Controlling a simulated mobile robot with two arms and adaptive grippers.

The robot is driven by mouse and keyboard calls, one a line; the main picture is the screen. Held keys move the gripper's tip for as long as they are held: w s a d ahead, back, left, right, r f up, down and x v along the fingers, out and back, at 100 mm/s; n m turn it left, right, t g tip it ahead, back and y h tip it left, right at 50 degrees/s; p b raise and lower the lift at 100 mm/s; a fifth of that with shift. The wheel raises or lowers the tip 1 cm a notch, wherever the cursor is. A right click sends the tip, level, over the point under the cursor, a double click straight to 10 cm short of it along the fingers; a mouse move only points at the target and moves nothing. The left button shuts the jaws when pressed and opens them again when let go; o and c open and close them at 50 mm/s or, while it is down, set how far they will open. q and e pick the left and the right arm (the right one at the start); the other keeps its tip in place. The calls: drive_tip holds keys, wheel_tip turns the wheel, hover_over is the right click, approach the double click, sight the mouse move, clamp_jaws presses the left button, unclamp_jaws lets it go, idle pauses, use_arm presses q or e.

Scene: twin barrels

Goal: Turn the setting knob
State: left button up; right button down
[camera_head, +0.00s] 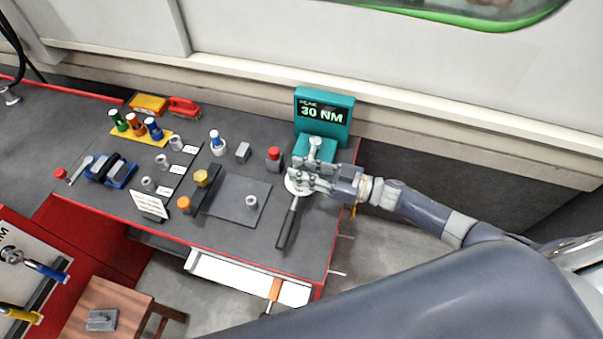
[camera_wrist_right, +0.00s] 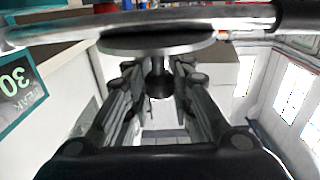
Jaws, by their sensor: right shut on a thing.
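My right gripper (camera_head: 303,178) reaches in from the right, at the wrench in front of the teal display unit (camera_head: 324,112), which reads "PEAK 30 NM". The wrench's dark handle (camera_head: 288,226) points toward the bench's front edge. In the right wrist view, the fingers (camera_wrist_right: 158,85) are shut on a short dark stem (camera_wrist_right: 158,84) under a round metal disc (camera_wrist_right: 158,42). A yellow knob (camera_head: 201,177) and an orange knob (camera_head: 184,203) sit on a dark bar left of the gripper. I cannot tell which part is the setting knob. My left gripper is not in view.
A red-topped post (camera_head: 273,154) stands close left of the gripper. Several colored drivers (camera_head: 136,124), grey sockets (camera_head: 162,161) and a white card (camera_head: 149,203) lie farther left. A grey mat (camera_head: 236,207) has bare room. An open white drawer (camera_head: 250,279) juts out below the bench.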

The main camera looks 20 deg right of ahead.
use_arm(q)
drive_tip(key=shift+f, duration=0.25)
use_arm(e)
drive_tip(key=shift+g, duration=0.3)
drive_tip(key=c, duration=1.4)
unclamp_jaws()
drive_tip(key=v, duration=1.2)
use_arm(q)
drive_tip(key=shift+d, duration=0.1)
use_arm(e)
drive_tip(key=shift+d+f, duration=0.15)
drive_tip(key=shift+f, duration=0.05)
